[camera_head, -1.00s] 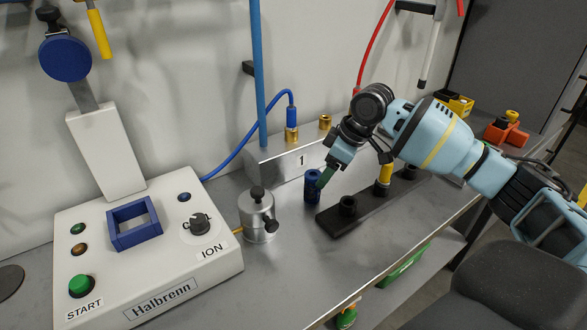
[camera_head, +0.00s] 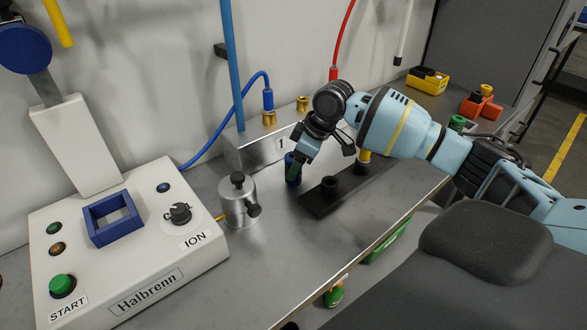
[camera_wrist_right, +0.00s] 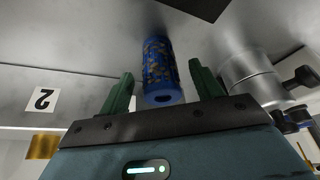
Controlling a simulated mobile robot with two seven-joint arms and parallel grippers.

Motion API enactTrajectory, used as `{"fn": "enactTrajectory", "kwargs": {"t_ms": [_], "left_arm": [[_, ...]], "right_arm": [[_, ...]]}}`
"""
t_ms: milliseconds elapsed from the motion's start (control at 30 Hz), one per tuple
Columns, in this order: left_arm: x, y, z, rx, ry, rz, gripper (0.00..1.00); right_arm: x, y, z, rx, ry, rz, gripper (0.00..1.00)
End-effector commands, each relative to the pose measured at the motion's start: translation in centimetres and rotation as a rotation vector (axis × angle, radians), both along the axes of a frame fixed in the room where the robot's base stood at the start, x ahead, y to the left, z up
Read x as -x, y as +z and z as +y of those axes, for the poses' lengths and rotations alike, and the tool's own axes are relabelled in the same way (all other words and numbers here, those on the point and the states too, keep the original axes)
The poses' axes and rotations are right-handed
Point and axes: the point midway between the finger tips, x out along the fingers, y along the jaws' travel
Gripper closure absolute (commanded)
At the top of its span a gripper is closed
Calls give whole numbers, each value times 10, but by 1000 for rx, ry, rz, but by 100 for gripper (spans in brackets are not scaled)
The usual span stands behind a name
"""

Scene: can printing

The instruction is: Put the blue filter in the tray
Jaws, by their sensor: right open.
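The blue filter (camera_head: 289,168) is a small upright blue cylinder on the metal bench, beside the black socketed holder (camera_head: 316,205). In the right wrist view the filter (camera_wrist_right: 158,68) shows a speckled blue body and a dark hole in its near end. My right gripper (camera_head: 295,172) is at the filter. Its two green fingers stand open on either side of it, with a visible gap on both sides. My left gripper is not in view. I cannot tell for certain which thing is the tray; an open blue square frame (camera_head: 112,238) sits on the white Halbrenn box.
A metal canister (camera_head: 238,202) stands just left of the filter. A metal block marked 1 (camera_head: 250,148), with hoses, is behind it. A yellow bin (camera_head: 428,82) and an orange holder (camera_head: 481,106) are at the far right. The bench front between canister and edge is clear.

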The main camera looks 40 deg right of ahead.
Motion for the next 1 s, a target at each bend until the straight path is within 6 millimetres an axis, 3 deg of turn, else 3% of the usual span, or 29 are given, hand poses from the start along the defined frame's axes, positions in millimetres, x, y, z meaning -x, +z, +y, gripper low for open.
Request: {"fn": "enactTrajectory", "kwargs": {"t_ms": [200, 467, 900, 1000], "left_arm": [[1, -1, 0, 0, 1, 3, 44], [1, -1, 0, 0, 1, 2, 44], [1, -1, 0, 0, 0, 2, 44], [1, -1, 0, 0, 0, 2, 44]], "right_arm": [[-8, -23, 6, 0, 1, -2, 35], [-8, -25, 7, 1, 0, -2, 35], [-8, -24, 7, 0, -1, -3, 88], [-8, -24, 7, 0, -1, -3, 88]]}}
